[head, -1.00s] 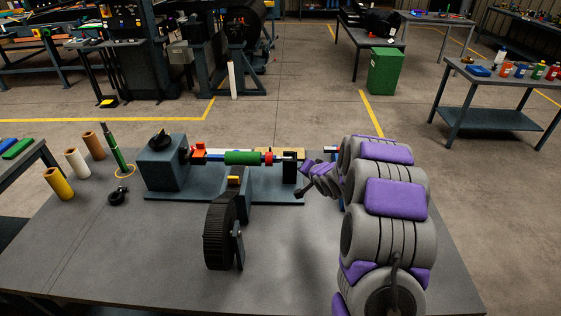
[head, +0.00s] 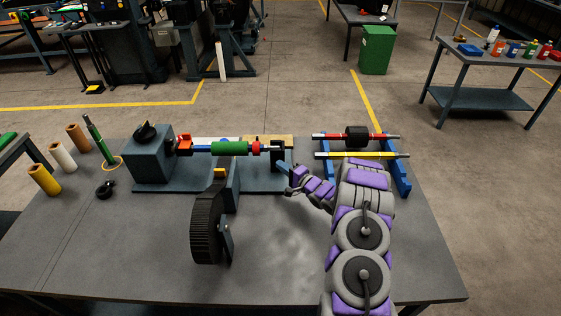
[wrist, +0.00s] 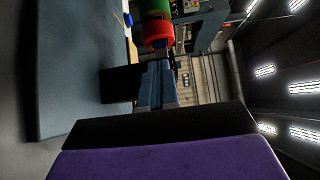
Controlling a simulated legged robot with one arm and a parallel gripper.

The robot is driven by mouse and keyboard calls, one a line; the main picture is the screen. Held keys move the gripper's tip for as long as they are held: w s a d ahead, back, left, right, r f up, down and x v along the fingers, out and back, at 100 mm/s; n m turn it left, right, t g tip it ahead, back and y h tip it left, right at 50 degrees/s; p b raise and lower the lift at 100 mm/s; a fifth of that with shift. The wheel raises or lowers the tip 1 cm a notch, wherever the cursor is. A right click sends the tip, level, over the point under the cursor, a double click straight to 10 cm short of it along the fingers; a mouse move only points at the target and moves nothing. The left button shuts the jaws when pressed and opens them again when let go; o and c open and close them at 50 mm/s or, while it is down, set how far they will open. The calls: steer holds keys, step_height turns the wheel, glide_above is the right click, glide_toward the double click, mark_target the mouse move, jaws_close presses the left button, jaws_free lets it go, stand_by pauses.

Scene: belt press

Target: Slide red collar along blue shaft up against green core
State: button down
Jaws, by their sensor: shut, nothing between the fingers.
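The green core (head: 230,148) lies horizontally on the shaft between the grey block and the black end support. The red collar (head: 255,148) sits at its right end; I cannot tell whether they fully touch. A short bit of blue shaft (head: 205,149) shows left of the core. In the wrist view the red collar (wrist: 157,33) is just beyond my fingertips, with the green core (wrist: 155,8) behind it. My gripper (head: 284,168) is right of the black support, shut and empty. Its bluish fingers (wrist: 154,66) point toward the collar without visibly holding it.
The black end support (head: 277,156) stands between collar and gripper. A blue rack (head: 400,178) with red and yellow shafts is at the right, near my arm. A black ribbed wheel (head: 207,228) is in front. Coloured tubes (head: 62,156) stand at the left.

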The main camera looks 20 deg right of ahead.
mark_target(256, 148)
steer(key=b+x, duration=0.1)
steer(key=x, duration=0.6)
steer(key=shift+w+d, duration=0.1)
steer(key=shift+w, duration=0.25)
steer(key=shift+r+b, duration=0.1)
steer(key=shift+b, duration=0.2)
steer(key=shift+w, duration=0.25)
steer(key=shift+w+a, duration=0.35)
steer(key=shift+a, duration=0.25)
steer(key=shift+s+a, duration=0.1)
steer(key=shift+a, duration=0.05)
